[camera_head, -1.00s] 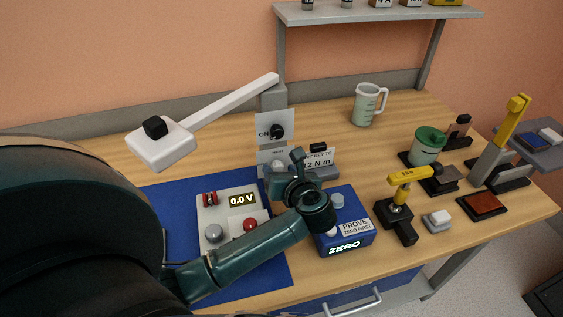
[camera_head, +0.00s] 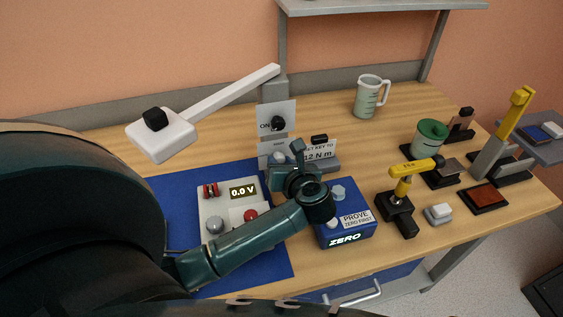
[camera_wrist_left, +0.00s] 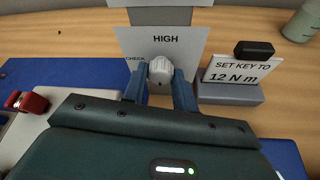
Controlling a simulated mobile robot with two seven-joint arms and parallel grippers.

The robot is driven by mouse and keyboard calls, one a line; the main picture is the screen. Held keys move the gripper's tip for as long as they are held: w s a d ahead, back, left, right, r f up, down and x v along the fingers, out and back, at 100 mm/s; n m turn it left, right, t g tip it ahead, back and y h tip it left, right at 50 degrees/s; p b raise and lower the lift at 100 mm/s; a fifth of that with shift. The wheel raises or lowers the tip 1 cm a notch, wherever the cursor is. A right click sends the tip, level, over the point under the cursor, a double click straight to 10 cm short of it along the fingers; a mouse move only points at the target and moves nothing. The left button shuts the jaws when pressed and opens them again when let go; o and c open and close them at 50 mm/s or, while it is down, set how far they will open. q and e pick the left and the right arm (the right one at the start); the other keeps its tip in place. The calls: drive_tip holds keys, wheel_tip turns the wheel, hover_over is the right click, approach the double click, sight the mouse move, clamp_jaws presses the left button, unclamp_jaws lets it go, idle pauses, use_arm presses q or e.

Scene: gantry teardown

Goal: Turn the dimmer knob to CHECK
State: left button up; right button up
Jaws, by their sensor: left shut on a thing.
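The dimmer knob (camera_wrist_left: 160,70) is pale and rounded and stands in front of an upright white card (camera_wrist_left: 188,45). The card reads HIGH at the top and CHECK on its left side. My left gripper (camera_wrist_left: 160,88) is shut on the knob, with one blue finger on each side of it. Which mark the knob points to I cannot tell. In the head view the knob (camera_head: 279,158) shows small behind my left gripper (camera_head: 284,169), and my wrist hides the lower part of its card. My right gripper is not in view.
An ON switch plate (camera_head: 276,117) stands behind the knob. A SET KEY TO 12 N m sign (camera_head: 320,150) is at its right. A 0.0 V meter (camera_head: 212,203) on a blue mat and a blue ZERO box (camera_head: 352,240) are in front. A white lamp (camera_head: 160,138) stands left.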

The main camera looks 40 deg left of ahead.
use_arm(q)
drive_tip(key=shift+w+d+b, duration=0.15)
drive_tip(key=shift+d+b, duration=0.05)
drive_tip(key=shift+b, duration=0.2)
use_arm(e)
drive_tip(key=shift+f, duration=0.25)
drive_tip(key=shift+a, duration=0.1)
use_arm(q)
drive_tip(key=shift+a+r+m+y, duration=0.1)
drive_tip(key=shift+a+m+y, duration=0.05)
drive_tip(key=shift+m+y, duration=0.2)
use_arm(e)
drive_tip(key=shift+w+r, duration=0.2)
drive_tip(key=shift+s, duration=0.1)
use_arm(q)
drive_tip(key=o, duration=1)
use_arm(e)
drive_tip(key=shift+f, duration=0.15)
